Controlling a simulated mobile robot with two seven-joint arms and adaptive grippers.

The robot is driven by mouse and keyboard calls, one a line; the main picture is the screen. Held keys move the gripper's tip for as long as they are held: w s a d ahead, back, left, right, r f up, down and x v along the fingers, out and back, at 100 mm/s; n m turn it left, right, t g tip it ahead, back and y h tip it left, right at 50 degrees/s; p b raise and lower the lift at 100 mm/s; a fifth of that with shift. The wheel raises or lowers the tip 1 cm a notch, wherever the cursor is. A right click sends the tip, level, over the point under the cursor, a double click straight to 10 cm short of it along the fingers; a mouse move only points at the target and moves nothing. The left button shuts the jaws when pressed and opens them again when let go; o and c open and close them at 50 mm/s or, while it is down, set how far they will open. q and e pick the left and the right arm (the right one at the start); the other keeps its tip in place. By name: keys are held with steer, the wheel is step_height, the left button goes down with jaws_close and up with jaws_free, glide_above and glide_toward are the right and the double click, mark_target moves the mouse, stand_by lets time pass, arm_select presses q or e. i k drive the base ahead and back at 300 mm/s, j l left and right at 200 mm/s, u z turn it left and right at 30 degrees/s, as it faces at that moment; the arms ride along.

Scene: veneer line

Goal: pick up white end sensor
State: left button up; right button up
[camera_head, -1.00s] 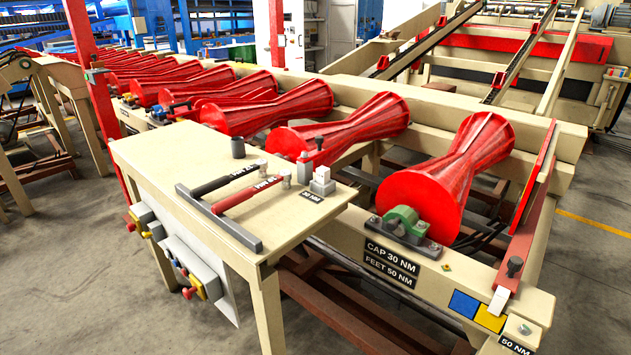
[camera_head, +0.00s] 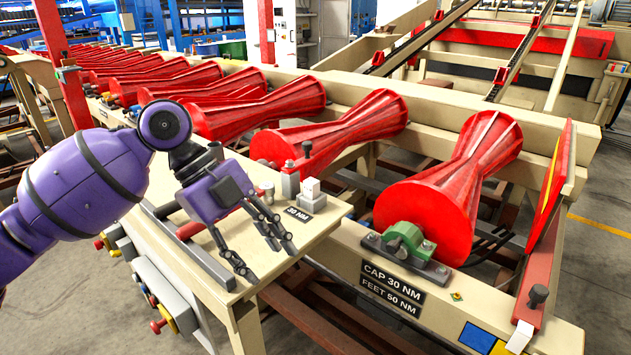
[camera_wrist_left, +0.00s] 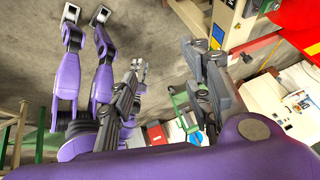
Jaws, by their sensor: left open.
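My left gripper (camera_head: 267,262) is open and empty in the head view, its fingers pointing down right over the front right part of the cream table (camera_head: 335,212). A small white-grey block (camera_head: 310,190) stands on this table behind the 30 NM label, to the right of the gripper and apart from it. A white tab (camera_head: 521,336) also shows at the lower end of the red bar at far right. I cannot tell for sure which is the white end sensor. The left wrist view shows dark fingers spread apart, with nothing between them. My right gripper is not in the head view.
A grey block with a dark-knobbed top (camera_head: 291,182) stands close beside the white-grey block. Red tapered rollers (camera_head: 452,188) line the conveyor behind the table. A green bearing block (camera_head: 404,238) sits by the nearest roller.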

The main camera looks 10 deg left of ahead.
mark_target(310, 187)
steer(key=i, duration=1.1)
